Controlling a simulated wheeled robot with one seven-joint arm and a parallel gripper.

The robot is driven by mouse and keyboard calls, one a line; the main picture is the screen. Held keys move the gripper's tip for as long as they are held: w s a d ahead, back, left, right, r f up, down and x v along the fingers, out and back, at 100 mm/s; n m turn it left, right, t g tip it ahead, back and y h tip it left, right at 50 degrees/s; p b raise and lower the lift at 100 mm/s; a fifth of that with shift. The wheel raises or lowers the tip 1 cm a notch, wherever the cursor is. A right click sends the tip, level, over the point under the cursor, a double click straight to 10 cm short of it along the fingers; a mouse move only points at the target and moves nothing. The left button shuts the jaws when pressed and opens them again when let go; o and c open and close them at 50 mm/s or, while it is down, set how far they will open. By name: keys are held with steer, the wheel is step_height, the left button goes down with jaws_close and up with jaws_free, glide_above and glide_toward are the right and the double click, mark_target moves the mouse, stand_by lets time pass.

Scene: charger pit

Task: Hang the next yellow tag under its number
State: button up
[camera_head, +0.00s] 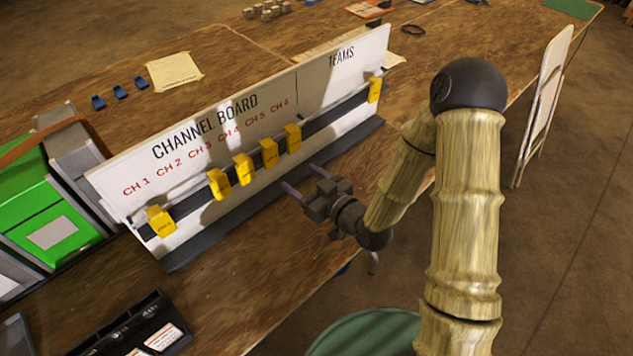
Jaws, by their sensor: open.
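The white channel board (290,121) stands on the wooden table, with red labels CH 1 to CH 6 and a TEAMS section at its right end. One yellow tag (160,221) hangs at the far left of its rail, below CH 1. After a gap, several more hang in a row, from one yellow tag (218,184) to another yellow tag (293,138). A single yellow tag (375,88) hangs under TEAMS. The tag numbers are too small to read. My gripper (304,180) is open and empty, in front of the board, right of the row and apart from it.
A green and grey case (45,215) stands close to the board's left end. A black box with white labels (130,330) lies at the front left. Blue clips (120,92) and a paper (173,71) lie behind the board. A folding chair (543,100) stands at the right.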

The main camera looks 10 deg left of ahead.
steer(key=p+v, duration=0.4)
steer(key=p, duration=0.2)
steer(key=shift+s, duration=0.35)
stand_by(0.4)
